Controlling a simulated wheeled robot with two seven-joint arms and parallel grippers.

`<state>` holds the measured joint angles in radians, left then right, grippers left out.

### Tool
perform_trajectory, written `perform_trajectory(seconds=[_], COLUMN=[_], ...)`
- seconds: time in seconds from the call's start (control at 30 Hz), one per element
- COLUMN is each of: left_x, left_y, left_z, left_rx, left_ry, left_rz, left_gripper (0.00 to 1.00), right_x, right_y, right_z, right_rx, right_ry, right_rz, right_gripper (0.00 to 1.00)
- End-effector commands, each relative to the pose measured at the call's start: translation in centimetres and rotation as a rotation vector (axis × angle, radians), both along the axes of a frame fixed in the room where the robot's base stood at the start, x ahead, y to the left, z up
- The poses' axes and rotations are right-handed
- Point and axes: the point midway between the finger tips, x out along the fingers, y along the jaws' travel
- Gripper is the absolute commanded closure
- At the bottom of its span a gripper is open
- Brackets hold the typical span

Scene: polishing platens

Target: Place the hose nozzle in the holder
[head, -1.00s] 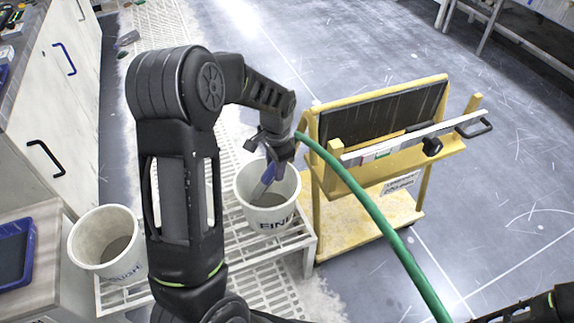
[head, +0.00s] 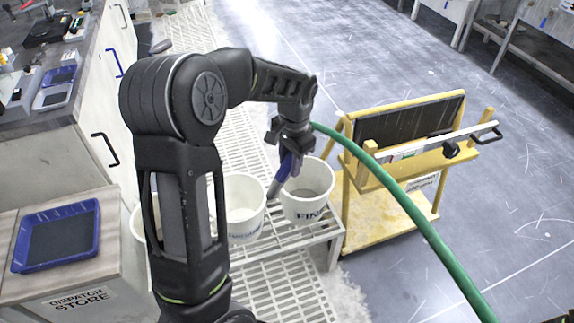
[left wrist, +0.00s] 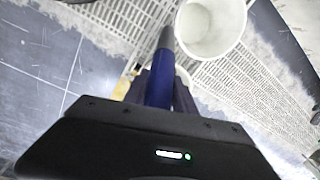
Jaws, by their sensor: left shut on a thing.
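My left gripper (head: 290,150) is shut on the blue hose nozzle (head: 280,177). The nozzle tilts, its tip pointing down and left. It overlaps the left rim of the white bucket marked FINE (head: 310,207), beside the gap to the middle bucket; its exact height is hard to tell. The green hose (head: 410,213) runs from behind the gripper to the lower right. In the left wrist view, the blue nozzle (left wrist: 158,82) sticks out between the fingers, its grey tip beside a white bucket (left wrist: 238,30). I cannot make out the holder.
The middle white bucket (head: 256,222) stands left of the FINE one on a white slatted rack (head: 285,275); a third is mostly behind my arm. A yellow trolley (head: 368,215) with a dark panel stands right. A counter with a blue tray (head: 93,221) is left. Floor at right is clear.

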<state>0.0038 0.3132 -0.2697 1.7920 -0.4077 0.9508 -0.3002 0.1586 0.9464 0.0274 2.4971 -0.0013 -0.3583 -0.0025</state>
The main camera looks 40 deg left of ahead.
Motion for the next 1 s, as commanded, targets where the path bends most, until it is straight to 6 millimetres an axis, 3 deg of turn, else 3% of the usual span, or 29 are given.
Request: perform_trajectory(seconds=[0.17, 0.4, 0.63, 0.77, 1.0], left_x=[1.5, 4.2, 5.7, 5.9, 5.9], left_y=[-2.3, -8.6, -14.9, -16.4, -16.5], left_z=[0.6, 1.8, 2.5, 2.9, 3.1], left_rx=[-0.001, -0.001, 0.000, -0.001, -0.001], left_ry=[-0.004, -0.004, -0.003, -0.002, -0.001], left_rz=[0.149, 0.289, 0.278, 0.267, 0.265], left_gripper=[1.00, 1.00, 1.00, 1.00, 1.00], right_x=[0.2, 0.1, 0.2, 0.2, 0.2], right_y=[0.0, 0.0, 0.0, 0.0, 0.0], right_z=[-1.8, -5.1, -7.6, -7.9, -7.7], right_rx=[0.000, 0.000, 0.000, 0.000, 0.000], right_ry=[-0.002, -0.001, 0.000, 0.000, -0.001], right_rz=[-0.002, -0.004, -0.004, -0.004, -0.004], right_gripper=[0.64, 0.64, 0.64, 0.64, 0.64])
